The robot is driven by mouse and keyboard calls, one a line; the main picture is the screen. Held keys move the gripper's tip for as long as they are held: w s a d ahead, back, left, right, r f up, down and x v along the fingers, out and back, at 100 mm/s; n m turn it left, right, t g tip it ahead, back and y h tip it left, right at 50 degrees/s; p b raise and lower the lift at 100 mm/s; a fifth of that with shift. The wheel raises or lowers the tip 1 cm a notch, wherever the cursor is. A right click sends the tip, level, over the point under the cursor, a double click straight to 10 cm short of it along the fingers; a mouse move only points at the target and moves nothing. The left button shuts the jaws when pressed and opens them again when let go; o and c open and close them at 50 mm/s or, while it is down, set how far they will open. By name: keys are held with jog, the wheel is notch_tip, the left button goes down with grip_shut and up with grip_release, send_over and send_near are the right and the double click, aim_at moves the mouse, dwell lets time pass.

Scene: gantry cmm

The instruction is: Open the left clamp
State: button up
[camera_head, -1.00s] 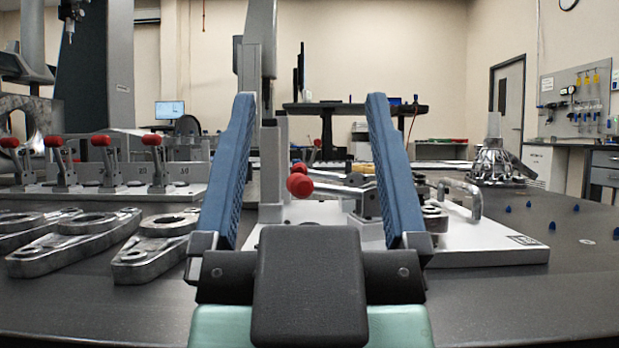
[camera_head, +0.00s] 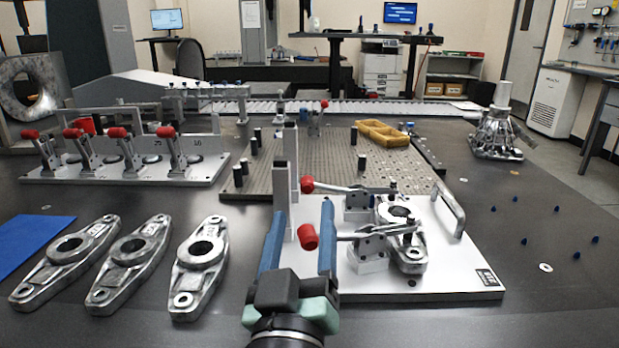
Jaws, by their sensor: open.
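A white fixture plate (camera_head: 440,287) carries two toggle clamps beside a cast metal part (camera_head: 409,254). The near clamp (camera_head: 368,250) has its lever lying low toward the left, ending in a red knob (camera_head: 308,237). The far clamp (camera_head: 357,205) also has its lever lying nearly flat to the left, with a red tip (camera_head: 307,185). I cannot tell which of them is called left. My gripper (camera_head: 303,207) is open, its blue fingers pointing away from me. In the picture the near red knob shows between the fingers; contact cannot be told.
Grey posts (camera_head: 286,175) rise at the plate's left edge, close to my gripper. A handle (camera_head: 450,210) stands at its right. Loose cast links (camera_head: 199,265) lie at left. A rack of red-handled clamps (camera_head: 120,170) and a pegged plate (camera_head: 300,165) stand behind.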

notch_tip(320, 180, down, 4)
jog(key=s+n+g+p, duration=0.3)
jog(key=n+g+p, duration=0.3)
jog(key=p, duration=1.6)
jog(key=shift+n+t, duration=0.3)
jog(key=shift+n, duration=0.3)
jog(key=b+x, duration=0.1)
jog(key=x, duration=1.1)
jog(key=shift+w+a+f, duration=0.1)
jog(key=shift+w, duration=0.15)
grip_shut()
